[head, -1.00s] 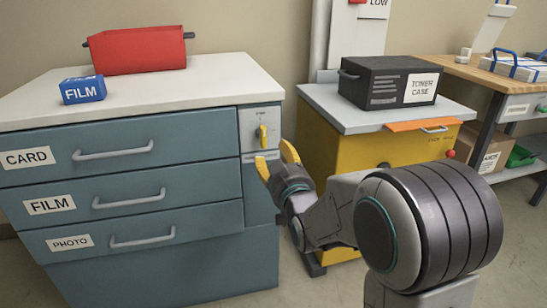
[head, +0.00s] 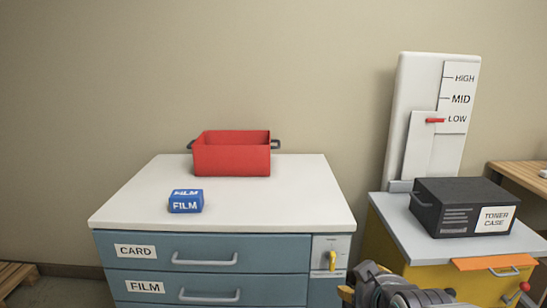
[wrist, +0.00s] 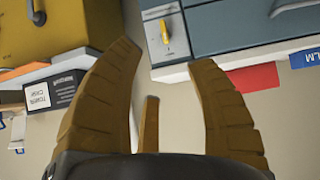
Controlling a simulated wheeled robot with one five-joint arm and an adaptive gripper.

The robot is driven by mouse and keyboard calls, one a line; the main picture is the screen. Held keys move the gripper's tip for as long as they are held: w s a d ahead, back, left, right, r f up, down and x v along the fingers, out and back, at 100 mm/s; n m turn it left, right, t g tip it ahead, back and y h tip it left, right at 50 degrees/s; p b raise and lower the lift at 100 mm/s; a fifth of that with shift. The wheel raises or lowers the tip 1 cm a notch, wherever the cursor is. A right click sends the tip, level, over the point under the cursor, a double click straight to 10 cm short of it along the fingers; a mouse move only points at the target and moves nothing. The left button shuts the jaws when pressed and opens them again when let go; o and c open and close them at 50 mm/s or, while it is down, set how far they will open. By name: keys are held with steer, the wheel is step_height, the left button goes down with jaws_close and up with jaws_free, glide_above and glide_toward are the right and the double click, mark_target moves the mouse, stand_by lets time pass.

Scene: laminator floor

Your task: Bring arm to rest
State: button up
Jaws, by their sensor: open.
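My gripper (wrist: 178,75) is open and empty in the wrist view, its yellow fingers spread apart. In the head view only part of my gripper (head: 347,293) and wrist shows at the bottom edge, in front of the blue drawer cabinet (head: 240,245). The cabinet's yellow switch handle (head: 332,260) stands upright on its right front. It also shows in the wrist view (wrist: 165,32), beyond the fingers and apart from them. The rest of my arm is out of view.
A red bin (head: 232,155) and a blue FILM box (head: 186,202) stand on the cabinet. To the right, a black toner case (head: 450,205) sits on a yellow unit (head: 385,250), before a slider panel (head: 435,110) with its red pointer at LOW. A wooden pallet (head: 15,275) lies at the left.

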steer(key=s+r+g+p, duration=0.7)
steer(key=s+r+p, duration=0.8)
steer(key=s, duration=0.5)
steer(key=p, duration=0.2)
steer(key=shift+p, duration=0.4)
steer(key=shift+c, duration=0.3)
